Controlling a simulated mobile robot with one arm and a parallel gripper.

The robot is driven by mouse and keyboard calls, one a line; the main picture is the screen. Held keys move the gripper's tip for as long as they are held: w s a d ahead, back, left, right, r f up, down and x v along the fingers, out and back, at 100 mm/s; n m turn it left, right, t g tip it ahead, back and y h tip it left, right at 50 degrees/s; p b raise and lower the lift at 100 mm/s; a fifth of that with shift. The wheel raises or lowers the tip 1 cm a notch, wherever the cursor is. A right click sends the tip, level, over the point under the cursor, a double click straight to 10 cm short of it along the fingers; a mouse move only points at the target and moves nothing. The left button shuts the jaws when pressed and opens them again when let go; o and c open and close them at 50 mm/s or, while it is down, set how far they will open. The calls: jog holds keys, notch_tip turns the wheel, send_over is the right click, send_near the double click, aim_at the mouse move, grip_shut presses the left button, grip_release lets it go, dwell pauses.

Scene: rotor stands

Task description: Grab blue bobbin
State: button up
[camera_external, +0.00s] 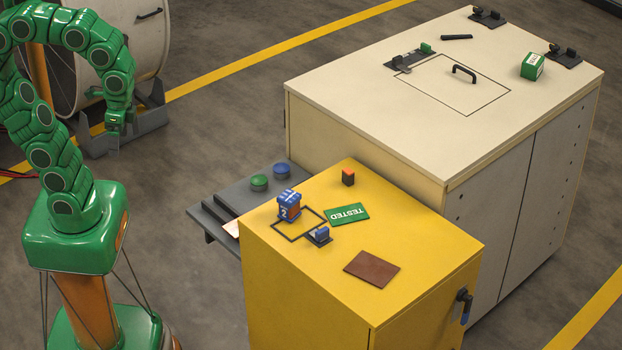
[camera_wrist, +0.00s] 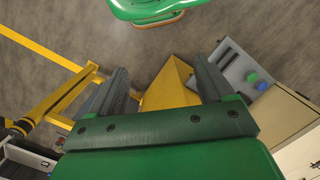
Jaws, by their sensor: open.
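A blue block with orange parts and a white "2" (camera_external: 289,206) stands upright on the yellow cabinet (camera_external: 425,280), at its left corner inside a black outline. A round blue piece (camera_external: 281,169) sits on the grey side shelf; I cannot tell which of the two is the bobbin. The round blue piece also shows in the wrist view (camera_wrist: 251,78), right of my fingers. My gripper (camera_external: 115,124) hangs at the left, well away from both. Its fingers are open and empty in the wrist view (camera_wrist: 162,68).
A round green piece (camera_external: 259,182) sits beside the blue one. A green "TESTED" card (camera_external: 347,214), a brown plate (camera_external: 372,268), a small dark block with an orange top (camera_external: 348,176) and a blue-and-black fitting (camera_external: 319,236) are on the yellow cabinet. A large beige cabinet (camera_external: 380,115) stands behind.

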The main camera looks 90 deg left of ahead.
jog(key=w+a+m+y, duration=0.45)
jog(key=w+a, duration=0.25)
jog(key=w, duration=0.2)
jog(key=m+t+y, duration=0.7)
jog(key=m+t, duration=0.2)
jog(key=m, duration=1.1)
send_over(293, 203)
jog(key=s+d, duration=0.2)
jog(key=s, duration=0.2)
jog(key=shift+h, duration=0.25)
jog(key=f, duration=2.3)
jog(key=shift+d, duration=0.2)
jog(key=shift+f, duration=0.35)
jog(key=shift+x, duration=3.9)
jog(key=shift+s+a, duration=0.1)
jog(key=shift+c, duration=0.2)
jog(key=c, duration=1.2)
